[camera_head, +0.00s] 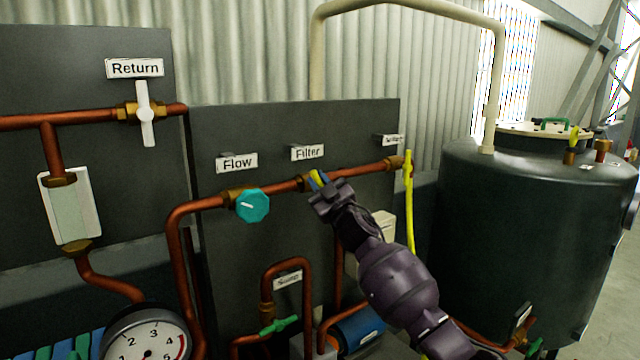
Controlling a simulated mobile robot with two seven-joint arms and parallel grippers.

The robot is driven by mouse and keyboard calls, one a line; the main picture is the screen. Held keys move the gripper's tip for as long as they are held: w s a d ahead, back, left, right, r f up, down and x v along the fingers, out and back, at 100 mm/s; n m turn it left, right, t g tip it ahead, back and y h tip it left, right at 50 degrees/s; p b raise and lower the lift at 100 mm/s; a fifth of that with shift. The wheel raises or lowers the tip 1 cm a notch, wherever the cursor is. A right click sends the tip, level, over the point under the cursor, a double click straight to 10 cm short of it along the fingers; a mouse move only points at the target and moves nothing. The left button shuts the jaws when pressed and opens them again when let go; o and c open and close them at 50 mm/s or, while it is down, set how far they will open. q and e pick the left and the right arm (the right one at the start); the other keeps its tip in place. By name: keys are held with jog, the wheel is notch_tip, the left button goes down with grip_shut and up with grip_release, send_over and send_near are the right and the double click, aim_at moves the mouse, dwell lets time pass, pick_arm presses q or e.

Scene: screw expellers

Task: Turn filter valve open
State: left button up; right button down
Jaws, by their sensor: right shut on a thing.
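My right gripper (322,188) comes in from the lower right and is shut on this handle. The gripper hides most of the handle, so how far it is turned cannot be told. My left gripper is not in view.
Left of the gripper is a teal round knob (252,205) under the "Flow" label (237,162). A yellow lever (409,205) hangs at the pipe's right end. A white-handled return valve (145,113), a gauge (147,345) and a large dark tank (530,230) stand around.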

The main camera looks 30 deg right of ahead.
jog(key=n+y, duration=0.1)
jog(key=n, duration=0.2)
jog(key=n+g+y, duration=0.1)
jog(key=n+y, duration=0.1)
jog(key=n, duration=0.1)
jog(key=n+g+y, duration=0.1)
jog(key=n+y, duration=0.1)
jog(key=n, duration=0.1)
jog(key=shift+a+f, duration=0.25)
jog(key=shift+f, duration=0.05)
jog(key=n+g+y, duration=0.1)
jog(key=n, duration=0.1)
jog(key=n+g+y+p, duration=0.1)
jog(key=n, duration=0.2)
jog(key=f+n+g+y, duration=0.1)
jog(key=n, duration=0.2)
jog(key=shift+s+a, duration=0.1)
jog(key=shift+a, duration=0.05)
jog(key=shift+n, duration=0.3)
jog(key=c, duration=1.1)
grip_release()
jog(key=shift+g, duration=0.3)
jog(key=v, duration=1)
jog(key=shift+s+f, duration=0.15)
jog(key=shift+s, duration=0.2)
